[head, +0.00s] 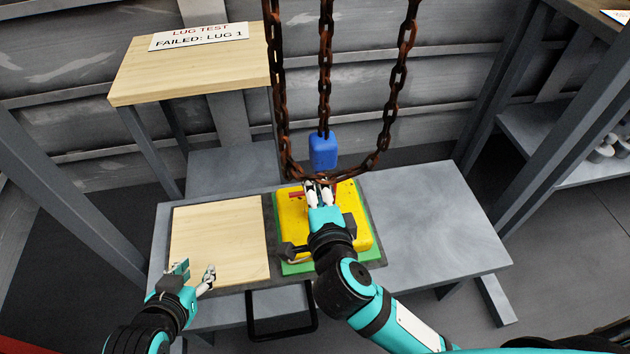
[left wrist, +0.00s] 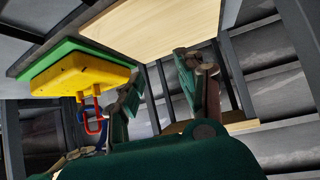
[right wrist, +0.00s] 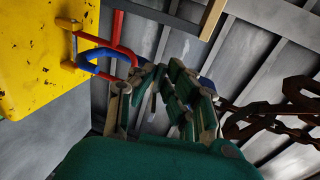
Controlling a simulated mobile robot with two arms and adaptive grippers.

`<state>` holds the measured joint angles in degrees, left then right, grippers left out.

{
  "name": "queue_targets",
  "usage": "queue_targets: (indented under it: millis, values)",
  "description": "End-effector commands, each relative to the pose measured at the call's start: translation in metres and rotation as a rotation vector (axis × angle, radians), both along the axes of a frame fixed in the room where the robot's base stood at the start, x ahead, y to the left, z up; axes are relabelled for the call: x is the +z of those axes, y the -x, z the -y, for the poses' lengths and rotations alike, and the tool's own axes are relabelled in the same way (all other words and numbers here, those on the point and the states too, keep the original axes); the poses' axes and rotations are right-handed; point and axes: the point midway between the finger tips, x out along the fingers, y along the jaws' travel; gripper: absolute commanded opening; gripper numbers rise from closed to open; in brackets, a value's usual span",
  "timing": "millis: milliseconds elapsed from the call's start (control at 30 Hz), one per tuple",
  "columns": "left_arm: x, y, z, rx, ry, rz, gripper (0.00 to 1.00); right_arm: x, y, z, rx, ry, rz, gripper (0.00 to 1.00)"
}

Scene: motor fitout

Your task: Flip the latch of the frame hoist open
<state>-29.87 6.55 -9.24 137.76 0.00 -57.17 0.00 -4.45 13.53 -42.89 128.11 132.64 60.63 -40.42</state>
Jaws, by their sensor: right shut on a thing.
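The frame hoist shows in the head view as a blue block (head: 323,151) on a rusty chain, above a yellow motor block (head: 352,222). In the right wrist view a blue hook (right wrist: 95,66) and a red latch (right wrist: 112,48) lie at a bracket on the yellow block. The latch also shows in the left wrist view (left wrist: 93,123). My right gripper (head: 320,187) is shut at the latch's end; its fingers (right wrist: 160,72) hide the grasp itself. My left gripper (head: 192,274) is open and empty over the front left of the table.
The yellow block rests on a green mat (head: 374,253). A bare wooden board (head: 220,240) lies left of it, and the grey table (head: 435,215) is clear to the right. Rusty chains (head: 397,90) hang beside my right gripper. A wooden stand (head: 190,78) bears a failed-lug sign.

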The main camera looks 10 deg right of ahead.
Motion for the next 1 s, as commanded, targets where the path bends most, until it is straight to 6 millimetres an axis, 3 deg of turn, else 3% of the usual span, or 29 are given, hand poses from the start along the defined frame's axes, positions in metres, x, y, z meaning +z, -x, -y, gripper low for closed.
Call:
queue_targets:
  millis: [200,500,700,967,1000]
  values:
    - [-0.047,0.038,-0.015,0.017,-0.06,-0.284,0.38,0.009,-0.001,-0.001,0.003,0.001,-0.043,0.0]
    - [-0.113,0.084,-0.029,0.031,-0.113,-0.555,0.38,0.01,-0.001,-0.001,0.003,0.0,-0.106,0.0]
    - [-0.129,0.097,-0.032,0.034,-0.124,-0.613,0.38,0.007,-0.001,0.0,0.002,-0.001,-0.122,0.0]
    - [-0.131,0.097,-0.032,0.033,-0.125,-0.614,0.38,0.006,-0.001,0.0,0.002,-0.001,-0.122,0.0]
    - [-0.131,0.097,-0.032,0.033,-0.125,-0.614,0.38,0.006,-0.001,0.0,0.002,-0.001,-0.122,0.13]
